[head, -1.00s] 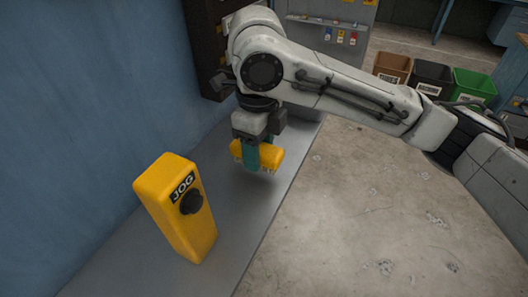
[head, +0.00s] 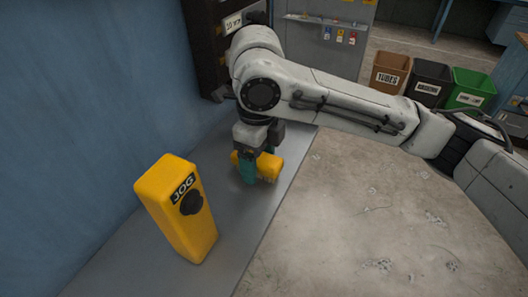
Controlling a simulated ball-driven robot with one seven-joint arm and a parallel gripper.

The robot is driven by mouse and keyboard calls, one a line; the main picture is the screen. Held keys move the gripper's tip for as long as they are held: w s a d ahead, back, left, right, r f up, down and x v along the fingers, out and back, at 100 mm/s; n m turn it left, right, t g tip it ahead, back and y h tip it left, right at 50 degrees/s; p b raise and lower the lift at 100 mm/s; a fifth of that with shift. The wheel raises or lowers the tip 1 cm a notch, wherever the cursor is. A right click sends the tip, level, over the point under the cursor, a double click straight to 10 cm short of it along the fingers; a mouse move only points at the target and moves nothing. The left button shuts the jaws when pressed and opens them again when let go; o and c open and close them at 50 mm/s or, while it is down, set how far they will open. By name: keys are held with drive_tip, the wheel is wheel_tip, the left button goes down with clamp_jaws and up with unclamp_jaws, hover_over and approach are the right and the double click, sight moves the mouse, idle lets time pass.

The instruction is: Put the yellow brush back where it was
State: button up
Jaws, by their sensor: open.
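The yellow brush (head: 268,166) is at the far part of the grey bench (head: 220,205), under my arm. My gripper (head: 248,174) points down at it, with teal fingers. One finger shows in front of the brush's left part and hides some of it. The jaws are open around or beside the brush; the far finger is hidden. The brush looks low over or on the bench; I cannot tell whether it touches.
A yellow JOG box (head: 178,210) with a black knob stands on the bench nearer to me. A blue wall (head: 70,120) borders the bench on the left. Brown (head: 390,72), black (head: 430,84) and green (head: 470,90) bins stand at the far right. The floor between is clear.

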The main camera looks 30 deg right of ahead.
wheel_tip(320, 180, up, 12)
idle(0.5)
idle(1.6)
